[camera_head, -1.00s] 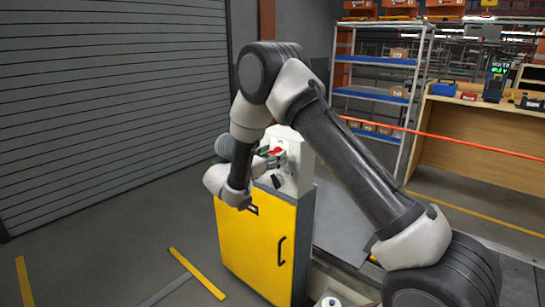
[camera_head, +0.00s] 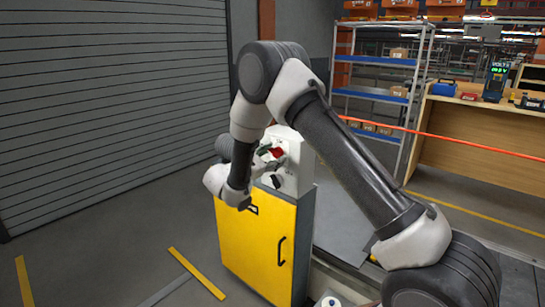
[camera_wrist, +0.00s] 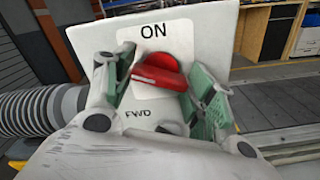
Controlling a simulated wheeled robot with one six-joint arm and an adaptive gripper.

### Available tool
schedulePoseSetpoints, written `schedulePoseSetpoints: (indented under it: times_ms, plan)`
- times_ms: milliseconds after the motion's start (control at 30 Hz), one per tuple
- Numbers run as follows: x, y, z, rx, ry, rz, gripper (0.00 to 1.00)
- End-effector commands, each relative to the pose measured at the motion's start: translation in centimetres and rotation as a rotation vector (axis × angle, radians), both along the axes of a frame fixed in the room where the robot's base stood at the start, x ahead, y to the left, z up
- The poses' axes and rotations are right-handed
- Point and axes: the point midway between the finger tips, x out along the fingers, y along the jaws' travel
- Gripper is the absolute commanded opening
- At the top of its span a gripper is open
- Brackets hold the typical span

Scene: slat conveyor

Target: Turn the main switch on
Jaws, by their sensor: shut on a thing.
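The main switch is a red knob (camera_wrist: 160,72) on a white panel face, with the word ON printed above it in the wrist view. In the head view the red knob (camera_head: 277,152) shows small on the white control box (camera_head: 299,160). My gripper (camera_wrist: 165,82) has its green-padded fingers on either side of the knob and is shut on it. In the head view my gripper (camera_head: 268,152) is at the front of the box, and the wrist hides part of it. The knob's exact angle is hard to tell.
The box stands on a yellow cabinet (camera_head: 256,240) with a black handle. A dark knob (camera_head: 275,181) sits below the red one, and FWD is printed there. A grey ribbed hose (camera_wrist: 45,110) is left of the panel. A shelf rack (camera_head: 385,90) and wooden bench (camera_head: 480,130) stand behind.

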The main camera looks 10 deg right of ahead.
Motion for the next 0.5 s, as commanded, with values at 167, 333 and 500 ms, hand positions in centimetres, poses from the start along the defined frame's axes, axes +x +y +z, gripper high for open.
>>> schedulePoseSetpoints:
  times_ms: [167,333,500]
  plan:
    - [-0.04,0.02,-0.05,0.098,-0.134,0.000,0.31]
    - [-0.06,0.02,-0.07,0.193,-0.264,0.000,0.31]
    - [-0.08,0.00,-0.11,0.287,-0.394,0.000,0.31]
